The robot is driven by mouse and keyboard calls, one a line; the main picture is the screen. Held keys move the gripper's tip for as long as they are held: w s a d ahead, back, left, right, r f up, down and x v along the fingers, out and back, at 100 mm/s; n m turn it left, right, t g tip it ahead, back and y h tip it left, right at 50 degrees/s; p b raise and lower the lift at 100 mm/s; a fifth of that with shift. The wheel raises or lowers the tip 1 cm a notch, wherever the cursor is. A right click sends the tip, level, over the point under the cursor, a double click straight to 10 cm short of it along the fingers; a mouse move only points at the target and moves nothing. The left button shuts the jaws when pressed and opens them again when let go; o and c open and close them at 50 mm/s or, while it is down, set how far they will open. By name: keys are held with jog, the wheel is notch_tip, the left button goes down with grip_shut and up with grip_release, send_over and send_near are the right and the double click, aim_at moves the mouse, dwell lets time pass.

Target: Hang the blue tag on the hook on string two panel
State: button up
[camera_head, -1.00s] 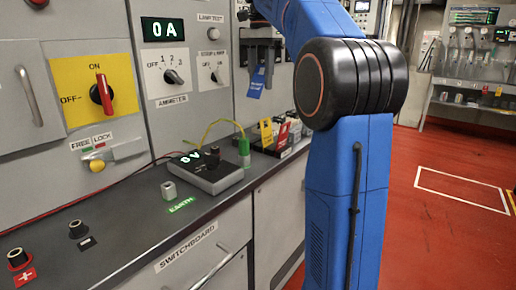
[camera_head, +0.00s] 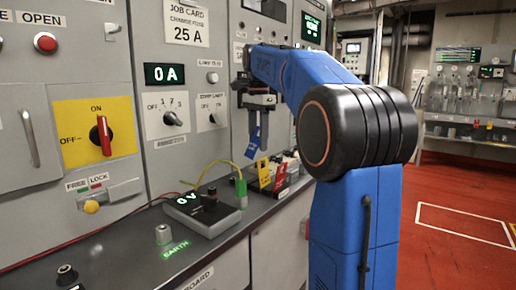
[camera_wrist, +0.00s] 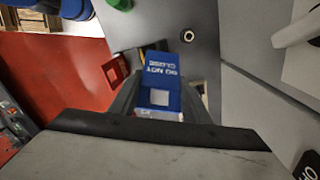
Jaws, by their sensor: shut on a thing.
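The blue tag (camera_head: 254,138) hangs from my gripper (camera_head: 258,115) in front of the grey panel, above the counter. In the wrist view the blue tag (camera_wrist: 160,87) shows white lettering reading "DO NOT CLOSE" and a pale square in it. It sits between the fingers of my gripper (camera_wrist: 158,108), which is shut on it. I cannot make out the hook in either view. My arm covers part of the panels on the right.
On the counter (camera_head: 130,250) stand a meter box (camera_head: 205,215) reading 0 V, a green plug (camera_head: 240,188), and yellow and red tags (camera_head: 264,173) in a rack. A yellow wire arches over the meter. Red floor (camera_head: 455,190) lies open to the right.

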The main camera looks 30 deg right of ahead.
jog(key=shift+f, duration=1.25)
jog(key=shift+f, duration=0.5)
jog(key=shift+s+f, duration=0.1)
jog(key=shift+f, duration=0.1)
jog(key=o, duration=1.6)
jog(key=shift+c, duration=0.2)
notch_tip(320, 180, up, 12)
jog(key=shift+r, duration=0.7)
